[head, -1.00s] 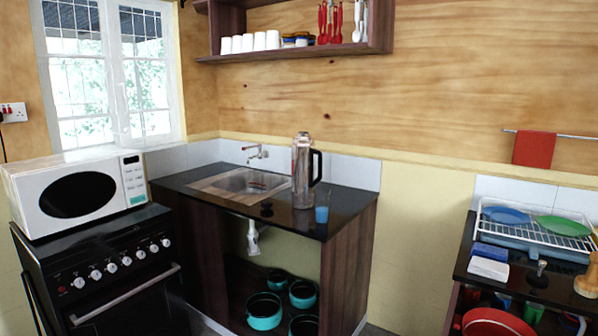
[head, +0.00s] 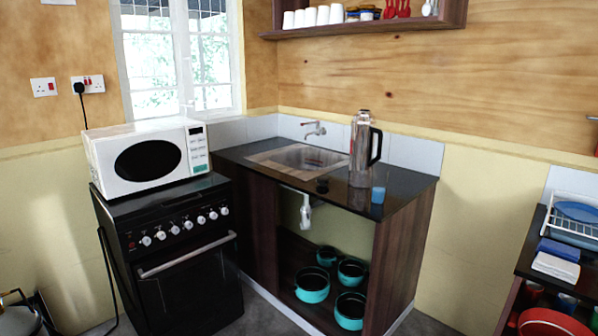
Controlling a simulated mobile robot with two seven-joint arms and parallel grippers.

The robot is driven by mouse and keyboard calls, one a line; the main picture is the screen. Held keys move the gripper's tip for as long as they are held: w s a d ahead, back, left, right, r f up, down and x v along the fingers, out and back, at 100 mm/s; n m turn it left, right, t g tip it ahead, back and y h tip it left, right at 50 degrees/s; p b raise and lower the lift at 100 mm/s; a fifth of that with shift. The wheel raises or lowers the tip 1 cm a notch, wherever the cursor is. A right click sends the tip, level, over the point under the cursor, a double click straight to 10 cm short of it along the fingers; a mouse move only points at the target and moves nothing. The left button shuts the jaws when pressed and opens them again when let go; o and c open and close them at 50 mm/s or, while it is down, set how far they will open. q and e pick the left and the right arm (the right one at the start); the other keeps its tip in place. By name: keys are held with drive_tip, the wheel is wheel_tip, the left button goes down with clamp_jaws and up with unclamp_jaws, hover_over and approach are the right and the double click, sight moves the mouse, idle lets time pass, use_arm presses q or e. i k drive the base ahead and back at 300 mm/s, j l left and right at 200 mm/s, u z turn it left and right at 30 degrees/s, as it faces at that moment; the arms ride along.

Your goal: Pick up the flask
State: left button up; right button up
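The flask (head: 361,150) is a tall silver metal vessel with a black handle on its right side. It stands upright on the black counter (head: 408,187), to the right of the sink. Neither of my grippers shows in the head view.
A black stove (head: 190,270) with a white microwave (head: 150,158) on top stands left of the counter. Teal pots (head: 312,286) sit on the shelf below the sink. A rack with a blue plate (head: 577,212) is at the right edge. Floor shows in front.

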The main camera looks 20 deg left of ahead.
sight(361, 162)
drive_tip(key=i+j+z, duration=0.3)
drive_tip(key=i+j, duration=0.3)
drive_tip(key=i, duration=0.15)
drive_tip(key=i+j+z, duration=0.35)
drive_tip(key=i+j, duration=0.4)
